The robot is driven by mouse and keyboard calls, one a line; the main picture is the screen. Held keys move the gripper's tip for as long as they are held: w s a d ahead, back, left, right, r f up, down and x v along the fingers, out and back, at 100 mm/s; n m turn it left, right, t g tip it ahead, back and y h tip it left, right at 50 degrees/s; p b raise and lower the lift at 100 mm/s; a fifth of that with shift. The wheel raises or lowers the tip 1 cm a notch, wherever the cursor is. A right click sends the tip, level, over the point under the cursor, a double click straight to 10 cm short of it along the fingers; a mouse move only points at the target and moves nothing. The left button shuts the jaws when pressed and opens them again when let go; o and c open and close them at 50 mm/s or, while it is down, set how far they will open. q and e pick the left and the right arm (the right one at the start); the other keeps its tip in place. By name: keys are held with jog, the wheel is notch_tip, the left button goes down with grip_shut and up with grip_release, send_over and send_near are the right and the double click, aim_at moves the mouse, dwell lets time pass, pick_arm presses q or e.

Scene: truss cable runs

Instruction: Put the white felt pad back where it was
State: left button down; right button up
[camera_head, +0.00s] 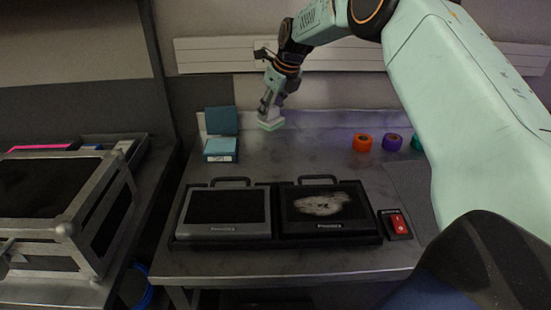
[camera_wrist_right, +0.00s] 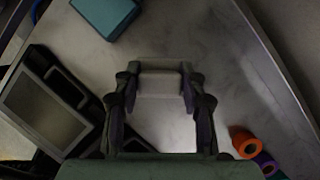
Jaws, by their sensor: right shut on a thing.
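My right gripper (camera_head: 268,112) is shut on the white felt pad (camera_head: 271,124) near the back of the metal table. In the head view the pad looks pale with a greenish lower edge. In the right wrist view the pad (camera_wrist_right: 160,82) sits between the fingertips of the right gripper (camera_wrist_right: 160,90). I cannot tell whether the pad touches the table. An open teal box (camera_head: 221,150) stands just left of the gripper, its lid raised behind it. My left gripper is not in view.
Two black cases (camera_head: 226,207) (camera_head: 327,207) lie at the table's front, with a red device (camera_head: 398,224) beside them. Orange (camera_head: 362,143) and purple (camera_head: 392,143) rolls stand at the right. A metal frame (camera_head: 70,225) stands at the left. The table's middle is clear.

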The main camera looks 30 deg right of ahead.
aim_at(277, 122)
notch_tip(277, 122, down, 10)
jog(key=shift+w+r+b, duration=0.1)
jog(key=shift+w+b, duration=0.05)
jog(key=shift+b, duration=0.6)
jog(key=shift+a, duration=0.25)
jog(key=shift+f, duration=0.25)
jog(key=o, duration=1)
jog(key=shift+d+r, duration=0.2)
jog(key=shift+r, duration=0.1)
jog(key=p+v, duration=0.2)
jog(key=v, duration=0.9)
jog(key=shift+s+r, duration=0.3)
jog(key=shift+s, duration=0.05)
